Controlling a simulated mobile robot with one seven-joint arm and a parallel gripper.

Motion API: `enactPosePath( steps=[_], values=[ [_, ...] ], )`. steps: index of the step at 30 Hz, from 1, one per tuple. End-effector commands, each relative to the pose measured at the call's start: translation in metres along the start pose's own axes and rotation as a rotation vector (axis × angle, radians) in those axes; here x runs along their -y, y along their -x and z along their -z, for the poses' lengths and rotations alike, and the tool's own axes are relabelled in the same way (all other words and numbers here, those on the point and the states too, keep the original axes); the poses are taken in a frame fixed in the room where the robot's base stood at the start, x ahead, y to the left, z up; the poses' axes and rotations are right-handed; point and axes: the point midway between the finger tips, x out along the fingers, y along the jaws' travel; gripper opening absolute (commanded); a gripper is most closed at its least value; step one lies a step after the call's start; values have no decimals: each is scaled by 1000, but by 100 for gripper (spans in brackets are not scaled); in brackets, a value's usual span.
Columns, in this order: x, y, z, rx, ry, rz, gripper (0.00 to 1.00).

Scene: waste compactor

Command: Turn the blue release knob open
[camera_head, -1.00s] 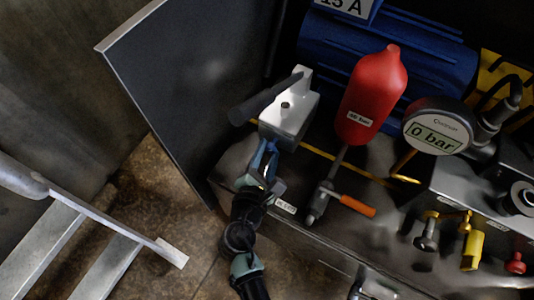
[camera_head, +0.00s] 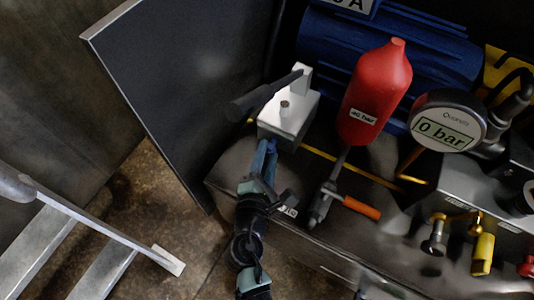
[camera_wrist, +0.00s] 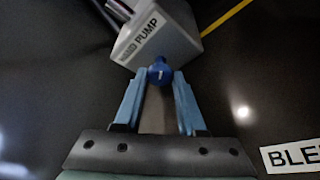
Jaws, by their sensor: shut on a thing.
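The blue release knob (camera_wrist: 159,72) sits at the base of the block labelled hand pump (camera_wrist: 158,34) in the wrist view. My gripper (camera_wrist: 158,84) has its two blue fingers on either side of the knob, shut on it at the fingertips. A small light mark shows on the knob's face. In the head view my gripper (camera_head: 266,146) reaches up to the front of the white pump block (camera_head: 289,118). The knob is hidden there by the fingers.
The pump's dark lever (camera_head: 262,97) extends above the block to the left. A red cylinder (camera_head: 375,92) marked 40 bar and an orange-handled valve (camera_head: 360,207) stand to the right. A gauge (camera_head: 446,125) reads 0 bar. An open dark door panel (camera_head: 185,85) is on the left.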

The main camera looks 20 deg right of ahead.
Motion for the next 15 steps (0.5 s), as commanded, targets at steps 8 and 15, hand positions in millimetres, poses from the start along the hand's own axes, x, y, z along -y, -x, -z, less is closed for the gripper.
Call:
enactPosePath(
  steps=[8,15],
  values=[
    [1,0,1,-1,1,2,68],
    [2,0,0,0,2,4,68]
  ],
)
